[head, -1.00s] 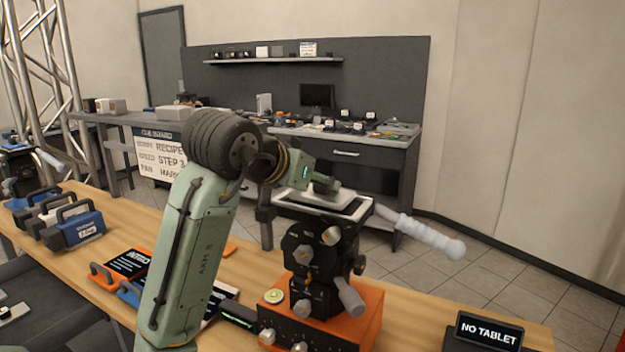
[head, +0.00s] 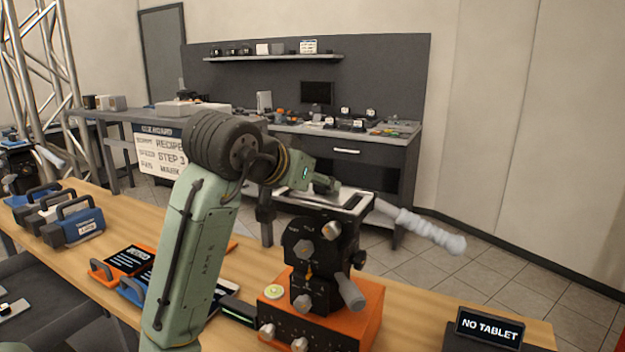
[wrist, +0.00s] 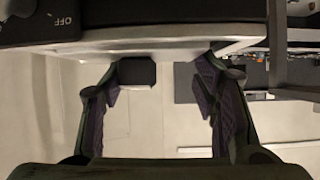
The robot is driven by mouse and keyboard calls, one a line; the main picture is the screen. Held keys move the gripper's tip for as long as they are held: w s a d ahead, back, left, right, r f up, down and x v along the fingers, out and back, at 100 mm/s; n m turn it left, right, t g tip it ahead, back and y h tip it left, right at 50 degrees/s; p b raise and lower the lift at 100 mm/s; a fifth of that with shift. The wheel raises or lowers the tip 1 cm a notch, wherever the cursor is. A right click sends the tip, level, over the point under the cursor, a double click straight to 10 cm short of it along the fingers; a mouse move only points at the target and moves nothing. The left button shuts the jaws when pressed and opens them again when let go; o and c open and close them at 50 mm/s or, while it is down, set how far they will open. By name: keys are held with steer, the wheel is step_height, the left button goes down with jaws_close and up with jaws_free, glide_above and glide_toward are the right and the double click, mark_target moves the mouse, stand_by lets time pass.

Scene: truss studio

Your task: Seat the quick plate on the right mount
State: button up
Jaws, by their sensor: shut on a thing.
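The right mount (head: 322,245) is a black head with grey knobs and a pale ribbed handle, standing on an orange base at the table's right. A pale, flat frame (head: 350,203) lies across its top. My gripper (head: 325,184) is just above that top, reaching in from the left, shut on the quick plate. The plate's grip shows as a dark block (wrist: 137,72) between the fingers in the wrist view, with a pale slab edge above it. The fingers partly hide the plate, and I cannot tell whether it touches the mount.
A "NO TABLET" sign (head: 489,328) stands at the right front. Handled blue cases (head: 75,225) and dark tablets (head: 128,260) lie on the wooden table to the left. A round pale disc (head: 274,292) sits on the orange base. A grey workbench stands behind.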

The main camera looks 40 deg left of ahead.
steer(key=o, duration=1.4)
steer(key=v, duration=1.2)
steer(key=shift+s, duration=0.1)
